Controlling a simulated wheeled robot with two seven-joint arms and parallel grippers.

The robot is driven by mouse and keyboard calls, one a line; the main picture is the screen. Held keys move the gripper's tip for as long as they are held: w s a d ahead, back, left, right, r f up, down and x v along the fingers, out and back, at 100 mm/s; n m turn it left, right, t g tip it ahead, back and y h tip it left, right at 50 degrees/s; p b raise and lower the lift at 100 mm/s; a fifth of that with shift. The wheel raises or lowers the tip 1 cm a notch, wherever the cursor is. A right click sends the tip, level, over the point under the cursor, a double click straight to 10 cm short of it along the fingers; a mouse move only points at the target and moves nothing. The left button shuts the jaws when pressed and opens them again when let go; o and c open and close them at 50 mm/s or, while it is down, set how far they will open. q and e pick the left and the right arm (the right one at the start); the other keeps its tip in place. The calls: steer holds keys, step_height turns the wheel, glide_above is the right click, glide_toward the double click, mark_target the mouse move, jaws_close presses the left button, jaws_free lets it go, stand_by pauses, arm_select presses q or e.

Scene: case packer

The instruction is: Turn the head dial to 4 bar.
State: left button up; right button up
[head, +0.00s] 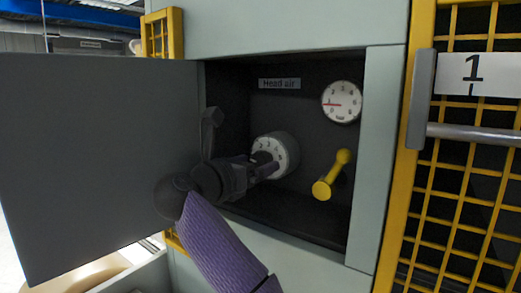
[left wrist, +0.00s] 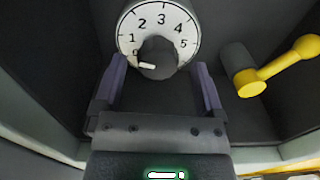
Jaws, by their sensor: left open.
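The head dial (head: 283,150) is a round white-faced dial with a dark central knob, inside the open cabinet under the "Head air" label (head: 279,84). In the left wrist view the dial (left wrist: 160,17) shows numbers up to 5. The white mark on its knob (left wrist: 158,52) sits at the lower left, near the 0. My left gripper (head: 267,166) reaches in from the left in front of the dial. In the left wrist view its open fingers (left wrist: 159,75) stand on either side of the knob, with gaps showing. My right gripper is not in view.
A gauge (head: 341,102) with a red needle pointing left is above right of the dial. A yellow lever (head: 336,173) is right of the dial. The grey cabinet door (head: 98,160) stands open at left. A yellow mesh guard (head: 463,190) is at right.

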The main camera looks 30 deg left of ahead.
mark_target(257, 164)
arm_select(q)
steer(key=w, duration=0.3)
steer(key=shift+f, duration=0.15)
steer(key=shift+s, duration=0.45)
steer(key=shift+w, duration=0.3)
steer(key=c, duration=0.5)
jaws_close()
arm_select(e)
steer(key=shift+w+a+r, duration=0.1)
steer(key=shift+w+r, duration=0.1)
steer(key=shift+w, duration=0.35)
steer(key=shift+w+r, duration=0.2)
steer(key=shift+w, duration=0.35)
